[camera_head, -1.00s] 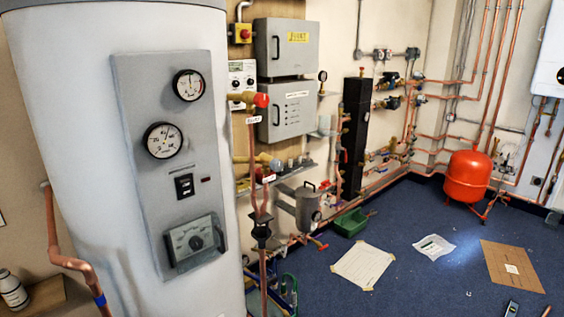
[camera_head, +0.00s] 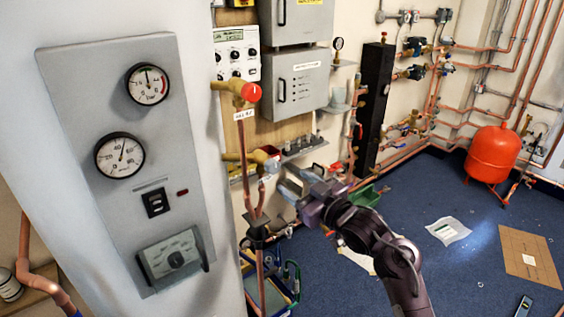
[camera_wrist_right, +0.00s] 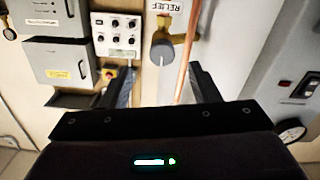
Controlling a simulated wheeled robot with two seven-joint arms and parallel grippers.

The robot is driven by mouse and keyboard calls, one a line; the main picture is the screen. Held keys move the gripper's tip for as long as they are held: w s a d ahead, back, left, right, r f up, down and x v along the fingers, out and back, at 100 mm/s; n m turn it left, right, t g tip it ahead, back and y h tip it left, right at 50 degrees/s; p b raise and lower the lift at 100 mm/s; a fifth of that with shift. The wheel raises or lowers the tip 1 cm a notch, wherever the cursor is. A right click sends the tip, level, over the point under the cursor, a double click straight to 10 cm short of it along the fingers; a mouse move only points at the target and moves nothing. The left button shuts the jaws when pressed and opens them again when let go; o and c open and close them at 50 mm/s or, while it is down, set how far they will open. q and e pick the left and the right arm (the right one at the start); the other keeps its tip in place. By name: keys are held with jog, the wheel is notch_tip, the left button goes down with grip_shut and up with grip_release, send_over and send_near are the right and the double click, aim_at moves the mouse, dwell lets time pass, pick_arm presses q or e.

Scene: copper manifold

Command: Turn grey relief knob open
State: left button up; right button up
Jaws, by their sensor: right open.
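The grey relief knob (camera_wrist_right: 162,52) is a round grey cap on a brass valve, under an upside-down "RELIEF" label (camera_wrist_right: 172,8) in the right wrist view. In the head view the grey knob (camera_head: 272,164) sits on the lower brass valve (camera_head: 248,157), on the copper pipes beside the cylinder. My right gripper (camera_head: 287,184) is just right of and below it there, pointing left. In the wrist view its two fingers (camera_wrist_right: 162,76) are spread, with the knob beyond and between them, apparently apart from it. My left gripper is not in view.
A red knob (camera_head: 251,92) sits on the brass valve above. The white cylinder with its grey gauge panel (camera_head: 85,90) stands close at left. A vertical copper pipe (camera_wrist_right: 187,50) runs beside the knob. Grey boxes (camera_head: 296,85) hang behind.

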aim_at(276, 169)
jog(key=x, duration=0.2)
jog(key=p+x, duration=0.1)
jog(key=x, duration=0.3)
jog(key=shift+w+a+r+p, duration=0.1)
jog(key=shift+a+r+p, duration=0.2)
jog(key=shift+r, duration=0.05)
jog(key=shift+w+a, duration=0.3)
jog(key=shift+w, duration=0.05)
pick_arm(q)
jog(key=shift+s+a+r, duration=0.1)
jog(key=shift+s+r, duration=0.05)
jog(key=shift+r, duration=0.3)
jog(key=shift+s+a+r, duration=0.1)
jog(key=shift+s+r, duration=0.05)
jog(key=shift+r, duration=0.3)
pick_arm(e)
jog(key=shift+f, duration=0.1)
jog(key=shift+c, duration=0.8)
jog(key=c, duration=0.8)
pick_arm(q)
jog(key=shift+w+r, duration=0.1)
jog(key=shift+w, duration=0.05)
pick_arm(e)
jog(key=shift+c, duration=0.2)
